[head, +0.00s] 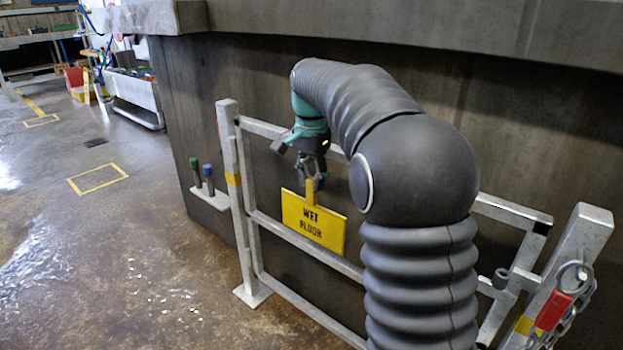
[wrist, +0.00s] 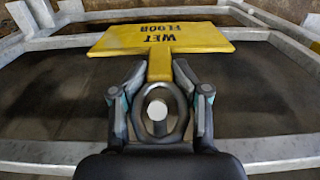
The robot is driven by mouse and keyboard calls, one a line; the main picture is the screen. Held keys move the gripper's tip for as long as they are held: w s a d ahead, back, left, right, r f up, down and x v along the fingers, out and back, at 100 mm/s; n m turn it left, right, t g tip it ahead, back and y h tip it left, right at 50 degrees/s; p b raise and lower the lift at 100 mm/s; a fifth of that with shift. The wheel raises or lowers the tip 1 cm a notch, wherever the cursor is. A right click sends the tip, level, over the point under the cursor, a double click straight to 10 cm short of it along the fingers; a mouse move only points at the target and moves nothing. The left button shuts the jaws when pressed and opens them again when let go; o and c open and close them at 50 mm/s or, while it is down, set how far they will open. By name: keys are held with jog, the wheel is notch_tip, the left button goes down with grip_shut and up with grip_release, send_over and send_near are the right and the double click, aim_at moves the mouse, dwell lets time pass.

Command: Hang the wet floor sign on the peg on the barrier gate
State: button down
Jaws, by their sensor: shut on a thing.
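The yellow wet floor sign (head: 313,222) hangs below my gripper in front of the barrier gate (head: 305,245), its lettering upright in the head view. My gripper (head: 313,180) is shut on the sign's narrow yellow stem, near the gate's upper rail. In the wrist view, the sign (wrist: 160,40) extends beyond my gripper's fingertips (wrist: 159,75). A dark ring (wrist: 182,122) lies between the fingers at the stem's end, with a pale round disc (wrist: 157,110) inside it. I cannot tell whether this disc is the peg's end; no peg is clearly identifiable in the head view.
A concrete wall (head: 190,130) stands close behind the gate. A chain with a red tag (head: 553,310) hangs at the right post. The floor at left is open and wet-looking.

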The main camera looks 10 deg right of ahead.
jog(key=shift+c, duration=2.4)
grip_release()
jog(key=shift+r, duration=0.1)
notch_tip(320, 180, up, 11)
jog(key=shift+r, duration=0.1)
jog(key=shift+s+r, duration=0.1)
jog(key=shift+r, duration=0.2)
jog(key=s+a+f+n+t, duration=0.1)
jog(key=s+n, duration=0.2)
jog(key=s, duration=0.5)
jog(key=s+f+n+t, duration=0.2)
jog(key=s, duration=0.5)
jog(key=s+f+n+t, duration=0.2)
jog(key=s+f+n, duration=0.3)
jog(key=s+f, duration=0.9)
jog(key=shift+s+a+f+n+t, duration=0.2)
jog(key=shift+s+f+n+t, duration=0.15)
jog(key=shift+s, duration=0.8)
